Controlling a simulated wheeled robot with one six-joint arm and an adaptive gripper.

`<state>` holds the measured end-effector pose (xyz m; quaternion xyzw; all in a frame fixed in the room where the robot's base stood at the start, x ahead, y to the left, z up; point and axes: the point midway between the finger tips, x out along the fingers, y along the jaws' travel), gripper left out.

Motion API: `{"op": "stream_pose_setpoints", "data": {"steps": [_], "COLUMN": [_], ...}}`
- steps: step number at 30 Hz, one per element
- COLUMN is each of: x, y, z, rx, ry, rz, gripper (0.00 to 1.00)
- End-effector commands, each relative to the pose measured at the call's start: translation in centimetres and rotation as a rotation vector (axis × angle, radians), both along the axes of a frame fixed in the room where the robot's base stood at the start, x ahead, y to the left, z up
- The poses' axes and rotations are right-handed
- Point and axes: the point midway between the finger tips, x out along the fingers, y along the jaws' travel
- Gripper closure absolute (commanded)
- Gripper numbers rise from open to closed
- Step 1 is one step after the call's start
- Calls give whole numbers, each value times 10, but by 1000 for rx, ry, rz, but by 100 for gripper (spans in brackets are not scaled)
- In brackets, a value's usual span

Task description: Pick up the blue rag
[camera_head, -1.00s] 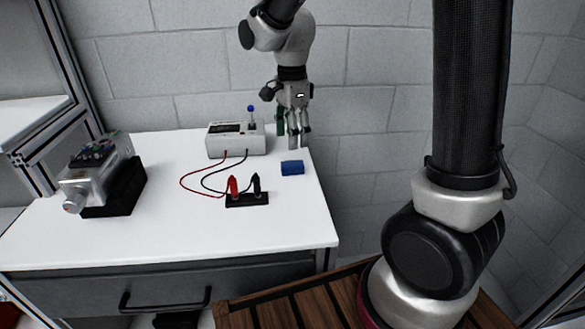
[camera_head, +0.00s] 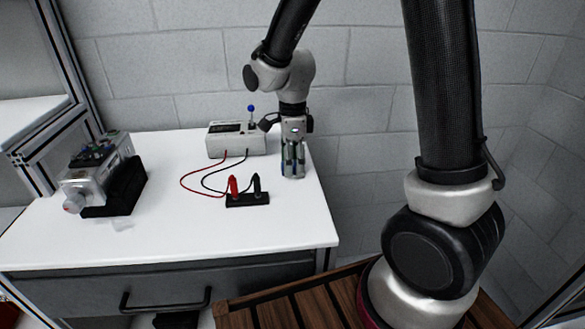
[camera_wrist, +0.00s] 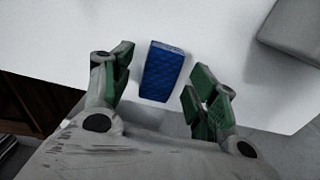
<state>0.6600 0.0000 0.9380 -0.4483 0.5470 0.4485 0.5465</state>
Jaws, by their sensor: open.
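The blue rag (camera_wrist: 162,72) is a small folded blue block lying on the white table. In the wrist view it sits between and just beyond the green-padded fingers of my gripper (camera_wrist: 158,98), which are spread apart with nothing between their pads. In the head view my gripper (camera_head: 293,174) points down at the table's right side, low over the rag's spot, and hides nearly all of the rag. I cannot tell how much height is left between fingertips and table.
A white meter box (camera_head: 235,143) with a blue-tipped lever stands left of my gripper. Red and black leads run to a black plug block (camera_head: 248,200) in front. A silver motor device (camera_head: 95,180) is at the left. The table's right edge is close by.

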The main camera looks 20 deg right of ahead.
Motion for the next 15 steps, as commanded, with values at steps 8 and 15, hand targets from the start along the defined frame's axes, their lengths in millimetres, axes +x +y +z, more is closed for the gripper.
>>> {"op": "stream_pose_setpoints", "data": {"steps": [8, 15], "x": [0, 0], "y": [0, 0], "z": [1, 1], "rx": [0, 0], "ry": [-1, -1], "rz": [0, 1], "gripper": [74, 86]}}
